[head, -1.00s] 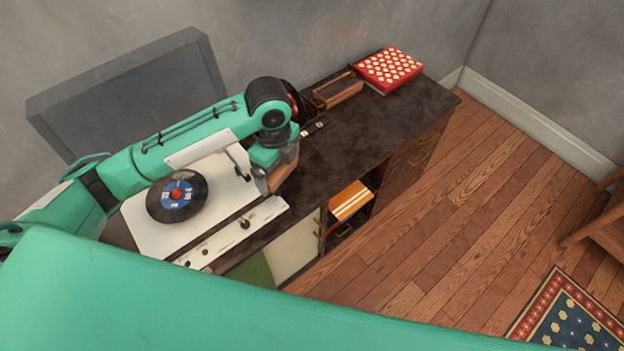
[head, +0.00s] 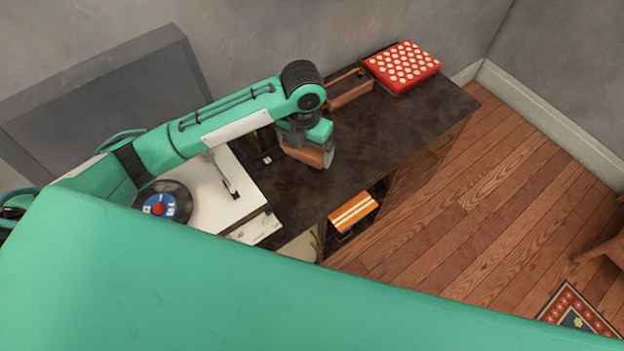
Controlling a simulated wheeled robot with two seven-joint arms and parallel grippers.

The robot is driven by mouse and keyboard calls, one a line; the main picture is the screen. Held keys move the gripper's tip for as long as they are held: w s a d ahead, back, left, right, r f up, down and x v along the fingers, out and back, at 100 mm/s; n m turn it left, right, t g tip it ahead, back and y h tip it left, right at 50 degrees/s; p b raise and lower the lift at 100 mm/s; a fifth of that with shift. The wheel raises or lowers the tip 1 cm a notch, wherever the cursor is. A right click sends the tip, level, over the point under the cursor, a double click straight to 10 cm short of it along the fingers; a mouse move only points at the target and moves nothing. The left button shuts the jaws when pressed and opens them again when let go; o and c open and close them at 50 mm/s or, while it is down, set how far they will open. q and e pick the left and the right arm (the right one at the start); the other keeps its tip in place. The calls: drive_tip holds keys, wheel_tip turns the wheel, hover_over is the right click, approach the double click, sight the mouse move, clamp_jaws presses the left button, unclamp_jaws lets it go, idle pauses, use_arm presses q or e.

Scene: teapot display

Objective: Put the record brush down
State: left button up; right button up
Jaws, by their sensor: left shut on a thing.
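My left gripper (head: 322,158) is shut on the record brush (head: 300,151), a brown wooden block partly hidden by the gripper. It is over the dark sideboard top (head: 375,135), to the right of the turntable. I cannot tell whether the brush touches the surface. The white turntable (head: 215,201) carries a black record (head: 175,190) with a blue label and a red centre. My right gripper is not in view.
A wooden tray (head: 350,93) and a red box with pale dots (head: 403,67) stand at the back of the sideboard. Orange striped items (head: 353,212) sit in an open compartment below. The sideboard top right of my gripper is clear.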

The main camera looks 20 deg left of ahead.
use_arm(q)
drive_tip(key=shift+w+f, duration=0.1)
drive_tip(key=shift+w, duration=0.2)
drive_tip(key=shift+f, duration=0.35)
drive_tip(key=p, duration=0.2)
hover_over(307, 194)
wheel_tip(307, 194, down, 8)
wheel_tip(307, 194, down, 7)
drive_tip(key=shift+w+f+p, duration=0.1)
drive_tip(key=shift+p, duration=0.3)
wheel_tip(307, 194, down, 4)
drive_tip(key=shift+r+p, duration=0.1)
drive_tip(key=shift+p, duration=0.2)
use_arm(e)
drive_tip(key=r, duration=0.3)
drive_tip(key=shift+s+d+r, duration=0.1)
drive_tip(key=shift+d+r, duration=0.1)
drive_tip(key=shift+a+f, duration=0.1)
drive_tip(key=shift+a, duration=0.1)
use_arm(q)
drive_tip(key=o, duration=0.5)
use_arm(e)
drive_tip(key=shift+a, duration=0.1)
